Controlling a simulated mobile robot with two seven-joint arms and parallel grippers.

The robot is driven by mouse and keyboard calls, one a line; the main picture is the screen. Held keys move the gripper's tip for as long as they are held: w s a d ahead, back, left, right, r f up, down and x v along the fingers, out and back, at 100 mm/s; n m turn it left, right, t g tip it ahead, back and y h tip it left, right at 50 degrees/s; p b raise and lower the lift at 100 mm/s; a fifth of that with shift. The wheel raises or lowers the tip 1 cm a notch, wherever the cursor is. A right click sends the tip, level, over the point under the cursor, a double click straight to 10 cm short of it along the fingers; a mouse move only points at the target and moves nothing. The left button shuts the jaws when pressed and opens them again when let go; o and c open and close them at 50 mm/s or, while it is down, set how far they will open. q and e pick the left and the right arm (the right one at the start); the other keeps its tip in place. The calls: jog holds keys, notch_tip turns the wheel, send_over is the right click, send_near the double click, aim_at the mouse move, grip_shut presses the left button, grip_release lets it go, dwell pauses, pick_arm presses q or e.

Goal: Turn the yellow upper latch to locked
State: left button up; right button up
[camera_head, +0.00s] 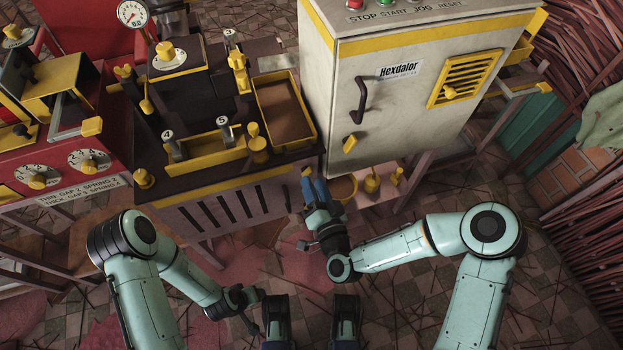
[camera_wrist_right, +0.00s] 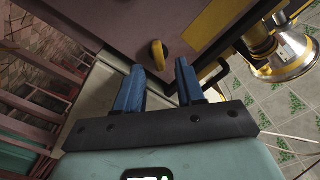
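A small yellow latch (camera_wrist_right: 158,54) sits on a brownish panel in the right wrist view, just beyond and between my blue fingertips. A yellow piece shows in the head view (camera_head: 306,172) at the machine's right end, by the tips of my right gripper (camera_head: 314,188). My right gripper (camera_wrist_right: 160,70) is open, with a clear gap between its fingers and nothing held. I cannot tell whether the fingers touch the latch. Another yellow latch (camera_head: 350,142) is on the grey cabinet door. My left gripper (camera_head: 245,298) hangs low, away from the machine; its opening is unclear.
The grey cabinet (camera_head: 400,110) with a dark handle (camera_head: 361,94) stands right of the machine. A yellow-rimmed tray (camera_head: 314,128) sits on the machine top. A low shelf with yellow parts (camera_head: 372,180) is right of my right gripper. A metal funnel-like part (camera_wrist_right: 285,55) is right in the wrist view.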

aim_at(307, 173)
pick_arm(q)
jog(key=shift+s+f, duration=0.45)
jog(key=shift+s, duration=0.1)
pick_arm(e)
jog(key=shift+x, duration=1.3)
grip_shut()
pick_arm(q)
jog(key=shift+w+r, duration=0.1)
jog(key=shift+w, duration=0.05)
pick_arm(e)
jog(key=shift+m, duration=0.3)
pick_arm(q)
jog(key=w+r, duration=0.1)
jog(key=w+r+p, duration=0.1)
jog(key=shift+w+d+r+t, duration=0.15)
jog(key=shift+w+r+t, duration=0.05)
jog(key=shift+w+t, duration=0.15)
pick_arm(e)
jog(key=m, duration=0.9)
jog(key=shift+d+f, duration=0.1)
jog(key=shift+f, duration=0.1)
jog(key=shift+m, duration=0.3)
